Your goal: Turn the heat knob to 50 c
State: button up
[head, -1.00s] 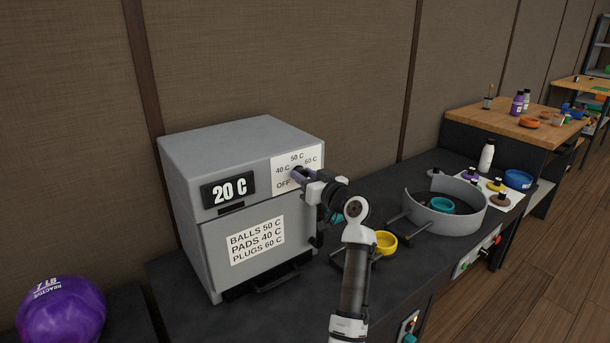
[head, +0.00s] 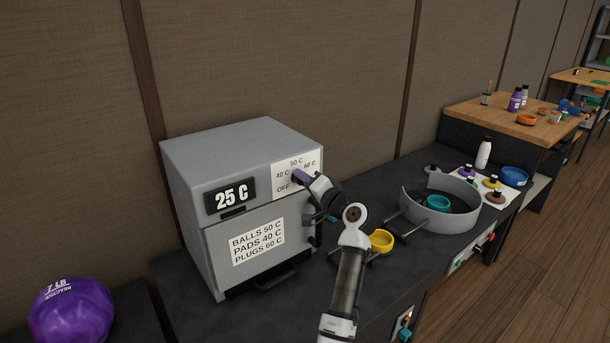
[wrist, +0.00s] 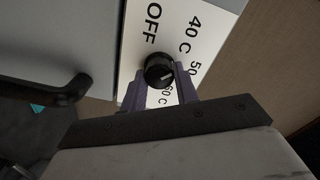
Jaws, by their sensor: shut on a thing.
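The grey heater box (head: 250,150) stands on the dark bench, and its display (head: 230,196) reads 25 C. The white dial plate (head: 283,170) at its upper right is marked OFF, 40 C, 50 C and 60 C. My gripper (head: 301,178) reaches the plate from the right. In the wrist view, the black heat knob (wrist: 158,68) sits between the two purple fingers of my gripper (wrist: 160,78), which are shut on its sides. A small pale mark shows on the knob's face, but its exact setting is hard to tell. In the head view the knob is mostly hidden by the fingers.
A card (head: 257,242) on the heater's door lists balls 50 C, pads 40 C, plugs 60 C. A door handle (wrist: 65,90) lies close to my gripper. A yellow ring (head: 381,240) and a grey curved guard (head: 448,218) stand right of my arm. A purple ball (head: 70,308) lies lower left.

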jog(key=shift+f+m+p, duration=0.15)
jog(key=shift+m+p, duration=2.9)
jog(key=shift+m, duration=1.15)
jog(key=o, duration=1)
jog(key=shift+d, duration=0.1)
jog(key=shift+b+v, duration=1.9)
jog(key=shift+v, duration=5)
